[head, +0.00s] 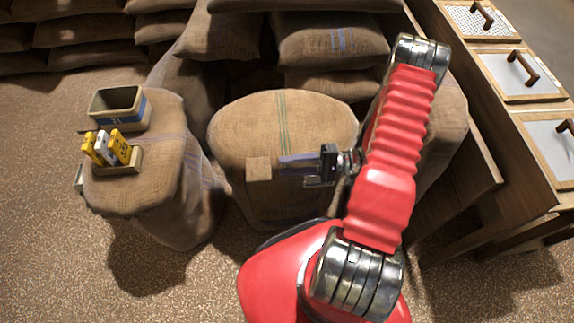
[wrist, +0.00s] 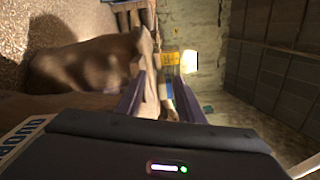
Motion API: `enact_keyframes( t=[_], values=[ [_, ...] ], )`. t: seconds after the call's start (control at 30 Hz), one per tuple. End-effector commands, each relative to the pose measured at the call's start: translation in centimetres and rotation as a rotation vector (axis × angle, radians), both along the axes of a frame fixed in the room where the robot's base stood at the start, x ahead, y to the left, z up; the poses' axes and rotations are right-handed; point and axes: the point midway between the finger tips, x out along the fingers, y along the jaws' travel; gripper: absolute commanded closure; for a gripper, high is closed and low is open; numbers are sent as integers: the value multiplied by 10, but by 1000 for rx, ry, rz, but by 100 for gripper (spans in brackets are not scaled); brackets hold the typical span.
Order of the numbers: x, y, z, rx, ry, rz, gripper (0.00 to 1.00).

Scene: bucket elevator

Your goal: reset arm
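My arm (head: 390,165) rises in red bellows at the right of centre in the head view. My gripper (head: 283,166) points left from it, in front of or over the middle burlap sack (head: 238,120). In the wrist view, the two dark fingers of my gripper (wrist: 161,98) stand apart with a gap between them. I see nothing clearly held. A small tan block (head: 258,169) shows just left of the fingertips in the head view; whether they touch it I cannot tell.
On the left sack (head: 175,165) stand a bin marked 21 (head: 118,108) and a small holder (head: 120,168) with yellow and white tags (head: 112,147). Stacked sacks (head: 335,40) fill the back. A wooden bench with lidded compartments (head: 510,75) runs along the right. Floor is clear at lower left.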

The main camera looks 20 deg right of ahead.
Motion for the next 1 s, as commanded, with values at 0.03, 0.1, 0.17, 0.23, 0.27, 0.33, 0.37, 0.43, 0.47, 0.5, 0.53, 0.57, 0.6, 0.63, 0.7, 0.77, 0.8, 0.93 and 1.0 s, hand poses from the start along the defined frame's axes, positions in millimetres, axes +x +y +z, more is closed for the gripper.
enact_keyframes(
  t=[0.03, 0.1, 0.17, 0.23, 0.27, 0.33, 0.37, 0.43, 0.47, 0.5, 0.53, 0.57, 0.6, 0.63, 0.7, 0.77, 0.8, 0.93, 1.0],
  values=[
    [0, 0, 0, 0, 0, 0, 66],
    [0, 0, 0, 0, 0, 0, 66],
    [0, 0, 0, 0, 0, 0, 66],
    [0, 0, 0, 0, 0, 0, 66],
    [0, 0, 0, 0, 0, 0, 66],
    [0, 0, 0, 0, 0, 0, 66],
    [0, 1, 0, 1, 1, 1, 66],
    [0, 1, 0, 3, 7, 1, 66],
    [0, 1, 0, 5, 13, 2, 66],
    [0, 1, 0, 8, 23, 2, 66],
    [0, 1, -1, 10, 34, 2, 66],
    [0, 1, -1, 12, 49, 2, 66],
    [0, 1, -3, 13, 71, 3, 66],
    [-1, 2, -5, 14, 91, 7, 66],
    [-6, 3, -9, 14, 144, 23, 66],
    [-12, 6, -13, 14, 197, 42, 66],
    [-17, 8, -16, 14, 234, 56, 66],
    [-37, 17, -22, 10, 349, 106, 66],
    [-45, 18, -23, -7, 404, 132, 66]
  ],
)
